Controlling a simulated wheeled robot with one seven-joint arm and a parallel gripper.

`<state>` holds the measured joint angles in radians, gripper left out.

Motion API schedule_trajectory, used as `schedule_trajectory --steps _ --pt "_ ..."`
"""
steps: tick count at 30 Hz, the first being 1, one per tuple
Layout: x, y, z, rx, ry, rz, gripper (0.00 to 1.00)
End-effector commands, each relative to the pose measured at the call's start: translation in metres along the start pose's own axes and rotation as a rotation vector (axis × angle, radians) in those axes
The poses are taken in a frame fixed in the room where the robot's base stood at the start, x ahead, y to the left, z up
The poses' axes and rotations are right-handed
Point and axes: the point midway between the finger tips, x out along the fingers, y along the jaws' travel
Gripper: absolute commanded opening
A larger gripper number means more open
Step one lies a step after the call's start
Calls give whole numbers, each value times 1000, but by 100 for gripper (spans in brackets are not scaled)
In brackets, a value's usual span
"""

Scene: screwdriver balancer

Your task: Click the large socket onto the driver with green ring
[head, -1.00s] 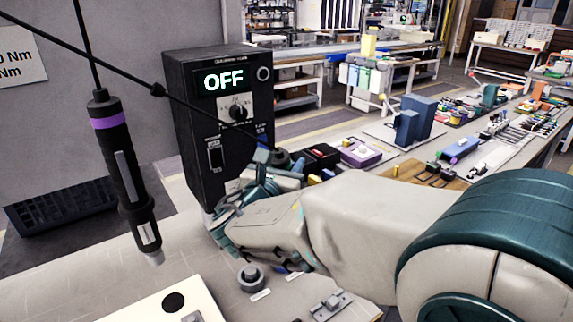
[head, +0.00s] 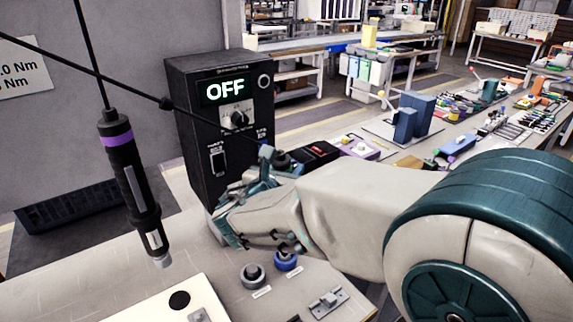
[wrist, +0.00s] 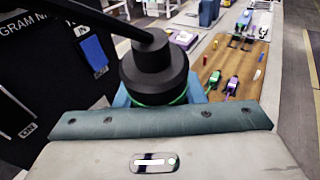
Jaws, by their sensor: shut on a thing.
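My gripper (head: 243,203) is shut on a black driver in front of the control box. The driver's top (head: 281,160) shows above my gripper in the head view. In the wrist view the black driver (wrist: 153,65) is close up, with a green ring low on it; its lower end is hidden. A grey socket (head: 252,275) and a blue socket (head: 286,261) stand on the bench below and to the right of my gripper. The grey one looks slightly larger. Their labels are too small to read.
Another driver with a purple ring (head: 131,185) hangs at the left on a cable. The black control box (head: 215,130) reads OFF. A metal fixture (head: 329,302) and a white board (head: 155,305) lie on the front of the bench. Bare bench shows at the left.

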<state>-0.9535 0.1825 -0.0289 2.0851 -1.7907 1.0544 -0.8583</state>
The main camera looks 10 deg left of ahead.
Motion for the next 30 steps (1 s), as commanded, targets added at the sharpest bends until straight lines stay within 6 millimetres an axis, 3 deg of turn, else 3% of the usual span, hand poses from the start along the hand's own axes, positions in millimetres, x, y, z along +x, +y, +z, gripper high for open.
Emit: schedule_trajectory --steps 30 --pt "1 -2 3 -1 160 -6 0"
